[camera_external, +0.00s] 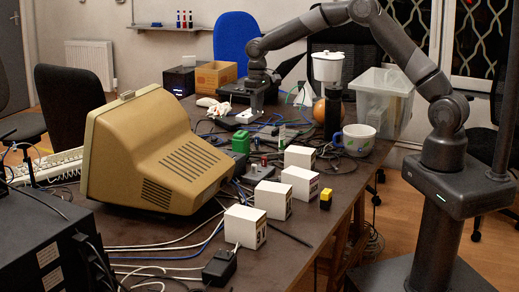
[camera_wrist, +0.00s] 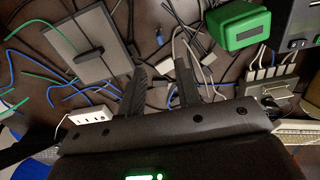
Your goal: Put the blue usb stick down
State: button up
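A small blue object (camera_wrist: 159,38), possibly the blue usb stick, lies on the dark table among cables in the wrist view. It is too small to be sure of.
The table (camera_external: 300,232) holds a beige monitor (camera_external: 165,150), several white boxes (camera_external: 244,225), a mug (camera_external: 358,139) and a clear bin (camera_external: 381,100). In the wrist view, a green box (camera_wrist: 238,23), grey panel (camera_wrist: 88,45) and white power strip (camera_wrist: 92,115) surround the fingers, with loose cables.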

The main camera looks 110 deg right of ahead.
jog(key=s+a+r+n+t+h, duration=0.1)
jog(key=a+r+n, duration=0.1)
jog(key=a+r, duration=0.55)
jog(key=s+a+r+n, duration=0.1)
jog(key=a+r, duration=0.4)
jog(key=a, duration=0.6)
jog(key=s+a+r+n+t+h, duration=0.1)
jog(key=a+r+n, duration=0.1)
jog(key=a+r, duration=0.65)
jog(key=s+a+f+n+t+y, duration=0.1)
jog(key=s+a+n+t+y, duration=0.1)
jog(key=s+a, duration=1.7)
jog(key=s+n+t, duration=0.1)
jog(key=s+n, duration=0.1)
jog(key=shift+s+a+t, duration=0.3)
jog(key=shift+s+a, duration=0.05)
